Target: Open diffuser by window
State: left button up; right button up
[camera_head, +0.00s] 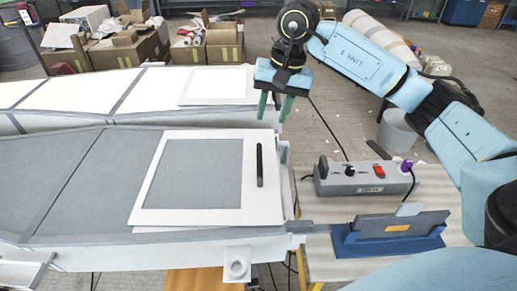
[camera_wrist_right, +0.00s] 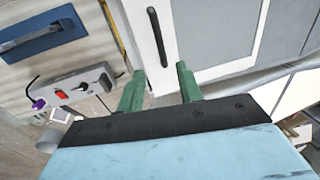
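A white-framed panel with a grey centre (camera_head: 193,188) lies flat on the near long grey mould, which I take to be the diffuser. A black bar handle (camera_head: 260,165) stands along its right side. In the right wrist view the handle (camera_wrist_right: 160,38) shows just beyond the fingertips, on the white frame (camera_wrist_right: 141,30). My right gripper (camera_head: 274,108) is open and empty, its green fingers pointing down. It hangs above and behind the panel, apart from the handle. In the wrist view its fingers (camera_wrist_right: 161,72) are spread. My left gripper is not in view.
A control box (camera_head: 363,178) with a red switch and black knob sits right of the mould. A blue holder (camera_head: 388,238) with a grey tool is in front of it. A second pale panel (camera_head: 218,86) lies on the far mould. Cardboard boxes (camera_head: 118,51) stand behind.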

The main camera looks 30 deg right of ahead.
aim_at(260, 158)
jog(key=f, duration=0.4)
jog(key=a+f, duration=0.1)
jog(key=f, duration=0.3)
jog(key=w+a+f, duration=0.1)
jog(key=f, duration=0.4)
jog(key=shift+w+a+p, duration=0.1)
jog(key=shift+p, duration=0.25)
jog(key=shift+c, duration=0.2)
grip_shut()
